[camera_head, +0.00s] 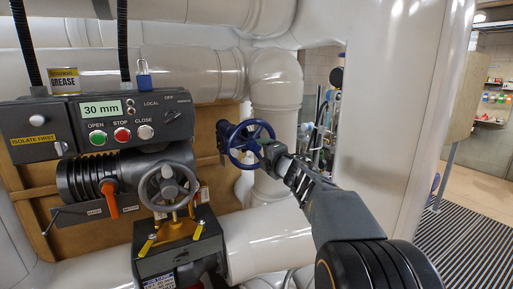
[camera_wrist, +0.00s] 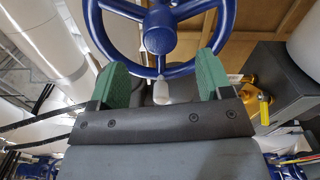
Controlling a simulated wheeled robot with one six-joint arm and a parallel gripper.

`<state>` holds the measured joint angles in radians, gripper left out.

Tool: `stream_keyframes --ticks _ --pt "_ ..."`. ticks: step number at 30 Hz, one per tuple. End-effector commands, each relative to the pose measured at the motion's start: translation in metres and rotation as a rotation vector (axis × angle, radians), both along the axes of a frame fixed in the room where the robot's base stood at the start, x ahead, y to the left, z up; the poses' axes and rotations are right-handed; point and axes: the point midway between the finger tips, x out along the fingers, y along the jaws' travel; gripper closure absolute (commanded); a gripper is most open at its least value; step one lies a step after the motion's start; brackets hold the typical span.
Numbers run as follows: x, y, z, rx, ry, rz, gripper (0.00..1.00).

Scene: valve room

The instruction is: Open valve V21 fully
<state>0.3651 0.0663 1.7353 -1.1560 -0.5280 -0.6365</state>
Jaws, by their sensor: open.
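A blue handwheel (camera_head: 250,142) stands in front of the pale pipes, right of the control box. In the wrist view the blue wheel (camera_wrist: 160,36) fills the top, with its hub, spokes and lower rim showing. No V21 label is readable on it. My gripper (camera_head: 270,153) is at the wheel's right side in the head view. In the wrist view my gripper (camera_wrist: 160,72) is open, with green fingers spread either side of the wheel's lower rim. A pale knob (camera_wrist: 161,92) lies between the fingers. I cannot tell whether the fingers touch the wheel.
A grey handwheel (camera_head: 168,188) on a brass-coloured valve stands to the left. Above it is a dark control box (camera_head: 110,120) reading 30 mm, with OPEN, STOP and CLOSE buttons, a blue padlock (camera_head: 144,75) and a grease tin (camera_head: 64,80). Large pipes (camera_head: 275,85) crowd around the wheel.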

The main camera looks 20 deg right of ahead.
Motion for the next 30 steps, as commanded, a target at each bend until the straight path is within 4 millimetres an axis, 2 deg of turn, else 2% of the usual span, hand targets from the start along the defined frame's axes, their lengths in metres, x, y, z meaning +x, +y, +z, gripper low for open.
stream_keyframes --ticks 5,15,23,30 --pt "-0.0001 0.0002 0.0047 0.099 0.013 0.001 0.28" --pt "-0.0001 0.0 0.0047 0.589 0.069 0.0 0.28" --pt "-0.0002 0.0 -0.0001 0.767 0.088 0.0 0.28" --pt "-0.0002 -0.0001 -0.0002 1.133 0.13 0.0 0.28"
